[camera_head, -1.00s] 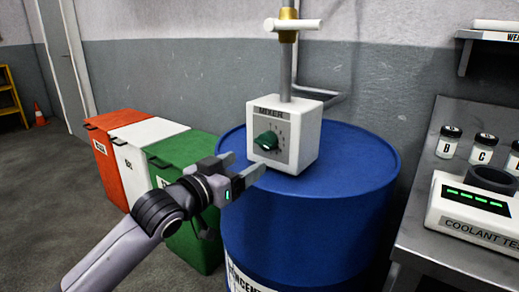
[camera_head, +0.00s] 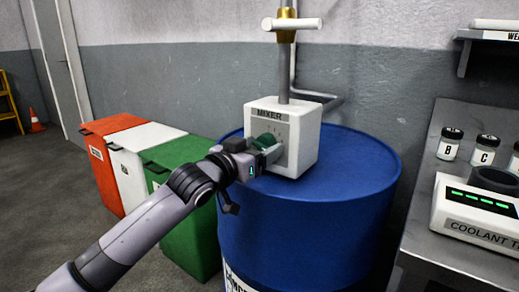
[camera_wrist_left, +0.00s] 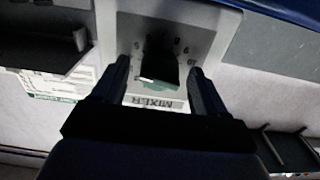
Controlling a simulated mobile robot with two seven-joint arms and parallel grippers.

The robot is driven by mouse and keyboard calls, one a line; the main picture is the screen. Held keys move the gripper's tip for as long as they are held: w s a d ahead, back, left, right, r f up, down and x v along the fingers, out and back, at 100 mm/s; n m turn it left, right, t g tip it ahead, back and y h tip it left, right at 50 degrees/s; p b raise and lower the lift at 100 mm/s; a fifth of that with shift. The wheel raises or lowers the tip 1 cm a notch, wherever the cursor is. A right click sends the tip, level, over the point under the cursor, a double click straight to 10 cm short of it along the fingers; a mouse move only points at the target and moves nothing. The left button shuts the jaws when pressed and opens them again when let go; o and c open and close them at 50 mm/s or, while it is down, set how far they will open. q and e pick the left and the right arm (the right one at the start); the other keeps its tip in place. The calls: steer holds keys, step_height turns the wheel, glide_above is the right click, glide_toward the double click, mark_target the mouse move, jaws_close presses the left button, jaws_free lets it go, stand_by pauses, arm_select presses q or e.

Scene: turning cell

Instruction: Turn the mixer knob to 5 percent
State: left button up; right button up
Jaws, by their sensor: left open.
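The white mixer box (camera_head: 304,128) stands on top of the blue drum (camera_head: 345,165). In the left wrist view the dark knob (camera_wrist_left: 160,68) shows between the two open fingers of my left gripper (camera_wrist_left: 163,85), with a gap on each side. The label and a few scale numbers show upside down there; the exact knob setting is hard to read. My right gripper is not in view.
A metal pipe with a brass fitting (camera_head: 287,25) rises from the mixer box. Red, white and green bins (camera_head: 180,160) stand left of the drum. A metal bench (camera_head: 420,235) with lidded jars and a coolant tester (camera_head: 475,210) stands at the right.

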arm_select(q)
steer(key=shift+w, duration=0.1)
steer(key=c, duration=1.1)
steer(key=shift+o, duration=0.3)
steer(key=shift+r+p, duration=0.1)
steer(key=shift+p, duration=0.35)
steer(key=m+p, duration=0.3)
steer(key=p, duration=0.1)
steer(key=shift+r, duration=0.1)
steer(key=shift+m+p, duration=0.45)
steer(key=shift+m, duration=0.05)
steer(key=shift+m+p, duration=0.3)
steer(key=shift+m, duration=0.2)
steer(key=shift+f, duration=0.25)
